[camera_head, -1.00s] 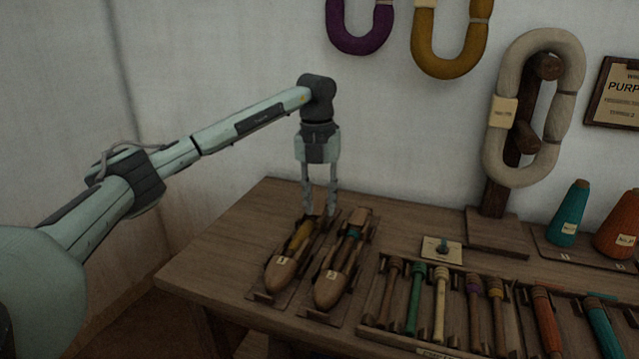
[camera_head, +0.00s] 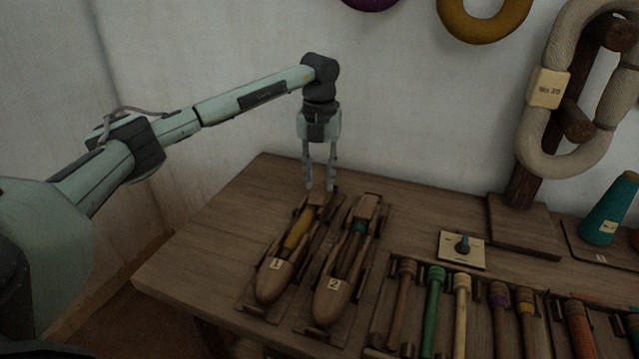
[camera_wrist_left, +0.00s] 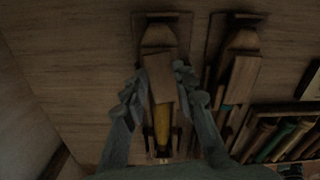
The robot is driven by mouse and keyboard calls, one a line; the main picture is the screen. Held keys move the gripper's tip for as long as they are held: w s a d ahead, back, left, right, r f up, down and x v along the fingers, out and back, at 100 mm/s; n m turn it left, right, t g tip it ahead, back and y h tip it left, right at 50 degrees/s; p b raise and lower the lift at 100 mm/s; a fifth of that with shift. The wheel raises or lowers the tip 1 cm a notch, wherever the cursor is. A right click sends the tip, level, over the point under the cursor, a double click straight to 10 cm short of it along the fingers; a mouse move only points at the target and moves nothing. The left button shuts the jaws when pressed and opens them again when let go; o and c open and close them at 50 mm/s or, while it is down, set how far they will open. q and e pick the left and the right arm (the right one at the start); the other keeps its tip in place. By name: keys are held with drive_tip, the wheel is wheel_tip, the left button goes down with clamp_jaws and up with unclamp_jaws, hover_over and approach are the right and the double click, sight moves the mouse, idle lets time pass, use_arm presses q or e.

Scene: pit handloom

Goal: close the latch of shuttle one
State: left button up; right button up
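Shuttle one (camera_head: 274,279) is a wooden shuttle labelled 1, with a yellow bobbin (camera_head: 298,232) inside. It lies on the bench at the left, its rounded tip toward me. In the left wrist view, a wooden latch block (camera_wrist_left: 160,80) sits at one end of the yellow bobbin (camera_wrist_left: 161,125). My left gripper (camera_head: 320,187) points down at shuttle one's far end. Its fingers are apart, one on each side of the block in the left wrist view (camera_wrist_left: 163,92); contact is unclear. My right gripper is not in view.
Shuttle two (camera_head: 333,297), with a teal-marked bobbin, lies close on the right. The bench (camera_head: 215,235) is clear on the left. A wall stands behind.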

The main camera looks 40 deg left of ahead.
use_arm(q)
drive_tip(key=shift+f, duration=1.1)
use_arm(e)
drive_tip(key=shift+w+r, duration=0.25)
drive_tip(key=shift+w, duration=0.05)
use_arm(q)
drive_tip(key=shift+c, duration=0.3)
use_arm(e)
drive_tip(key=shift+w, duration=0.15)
